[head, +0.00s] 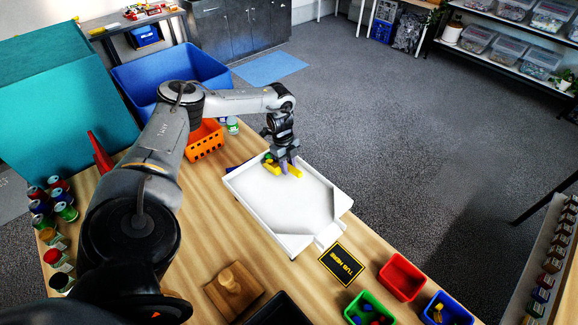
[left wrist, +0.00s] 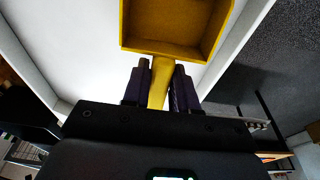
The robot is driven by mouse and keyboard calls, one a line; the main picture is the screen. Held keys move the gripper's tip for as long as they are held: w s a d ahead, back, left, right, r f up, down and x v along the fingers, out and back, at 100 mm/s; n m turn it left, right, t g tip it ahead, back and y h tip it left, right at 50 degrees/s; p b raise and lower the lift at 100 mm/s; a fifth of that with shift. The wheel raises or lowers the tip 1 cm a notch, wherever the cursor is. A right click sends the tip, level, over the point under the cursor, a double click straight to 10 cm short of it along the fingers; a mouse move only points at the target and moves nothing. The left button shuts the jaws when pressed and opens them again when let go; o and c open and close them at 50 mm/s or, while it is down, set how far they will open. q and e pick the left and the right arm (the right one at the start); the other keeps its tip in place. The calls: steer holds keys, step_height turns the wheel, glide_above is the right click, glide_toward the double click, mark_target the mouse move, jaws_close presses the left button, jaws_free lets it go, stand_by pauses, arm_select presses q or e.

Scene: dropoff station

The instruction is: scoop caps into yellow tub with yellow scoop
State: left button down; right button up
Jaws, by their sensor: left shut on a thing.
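My left gripper (head: 288,163) is shut on the handle of the yellow scoop (head: 283,170), over the far end of a white tray (head: 293,242) with a spout at its near right. In the left wrist view the gripper (left wrist: 161,85) holds the handle between its fingers, and the scoop's pan (left wrist: 175,22) looks empty where it shows. Small green and yellow bits (head: 268,158) show beside the gripper; I cannot tell if they are caps. A black mark with yellow lettering (head: 343,264) lies bare by the spout. I see no yellow tub. My right gripper is not in view.
A red bin (head: 402,277), a green bin (head: 369,308) and a blue bin (head: 447,309) stand at the near right. An orange basket (head: 204,140) and large blue bin (head: 165,70) are at the back left. Several cans (head: 62,205) line the left. A wooden block (head: 235,290) sits in front.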

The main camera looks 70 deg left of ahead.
arm_select(q)
steer(key=shift+r+y+p, duration=0.2)
steer(key=shift+y+p, duration=0.2)
steer(key=shift+p, duration=0.4)
steer(key=shift+w+d+r+g+y+p, duration=0.1)
steer(key=shift+d+g+y+p, duration=0.4)
steer(key=shift+y+p, duration=0.95)
steer(key=shift+w+d+g+y+p, duration=0.15)
steer(key=shift+g+y+p, duration=0.25)
steer(key=shift+p, duration=1.15)
steer(key=shift+p+v, duration=1)
steer(key=shift+p, duration=0.1)
steer(key=p+v, duration=0.7)
steer(key=p, duration=0.1)
steer(key=shift+w+d+r, duration=0.15)
steer(key=shift+d, duration=0.3)
